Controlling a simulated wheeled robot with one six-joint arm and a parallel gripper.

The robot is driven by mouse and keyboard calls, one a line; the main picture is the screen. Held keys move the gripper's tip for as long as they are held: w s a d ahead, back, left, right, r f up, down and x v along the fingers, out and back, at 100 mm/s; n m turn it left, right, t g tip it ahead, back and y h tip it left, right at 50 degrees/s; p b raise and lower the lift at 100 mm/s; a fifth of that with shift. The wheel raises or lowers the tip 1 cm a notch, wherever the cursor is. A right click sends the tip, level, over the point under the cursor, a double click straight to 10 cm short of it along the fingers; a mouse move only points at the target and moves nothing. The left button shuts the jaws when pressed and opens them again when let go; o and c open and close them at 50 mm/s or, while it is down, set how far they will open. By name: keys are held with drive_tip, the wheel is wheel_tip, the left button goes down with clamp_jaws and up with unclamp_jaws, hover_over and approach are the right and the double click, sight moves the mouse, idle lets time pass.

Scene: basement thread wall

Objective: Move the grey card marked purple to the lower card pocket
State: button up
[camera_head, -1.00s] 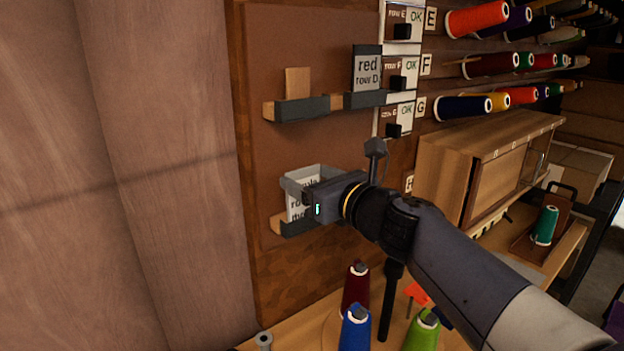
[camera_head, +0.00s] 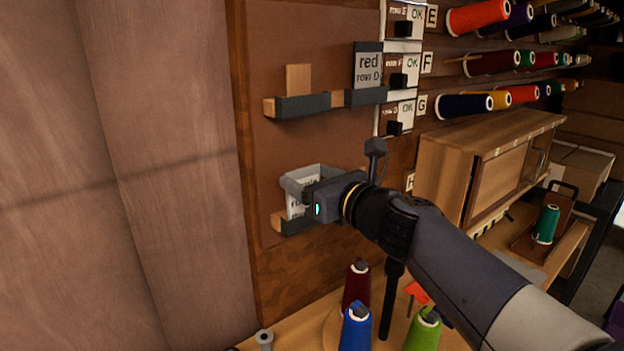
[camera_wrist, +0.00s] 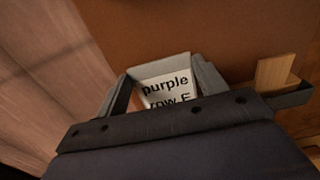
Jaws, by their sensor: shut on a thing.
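The grey card marked purple (camera_wrist: 165,88) is between my gripper's fingers in the wrist view, with "purple" and "row E" readable. My gripper (camera_head: 307,184) is shut on it in front of the brown board. In the head view the pale card (camera_head: 296,204) is partly covered by my gripper. Its lower end is at the lower card pocket (camera_head: 293,228), a dark strip with a wooden end. I cannot tell how deep the card sits in the pocket. My gripper also shows in the wrist view (camera_wrist: 163,82), its body hiding the card's lower part.
The upper pocket (camera_head: 303,106) holds a plain wooden piece (camera_head: 298,80). A card marked red, row D (camera_head: 367,68) stands at its right. Thread cones, including a blue one (camera_head: 356,328), stand below my arm. A wooden cabinet (camera_head: 490,165) is at right.

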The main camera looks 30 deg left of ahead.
drive_tip(key=o, duration=0.8)
drive_tip(key=shift+d, duration=0.1)
drive_tip(key=v, duration=1)
drive_tip(key=shift+s+d, duration=0.15)
drive_tip(key=shift+d, duration=0.1)
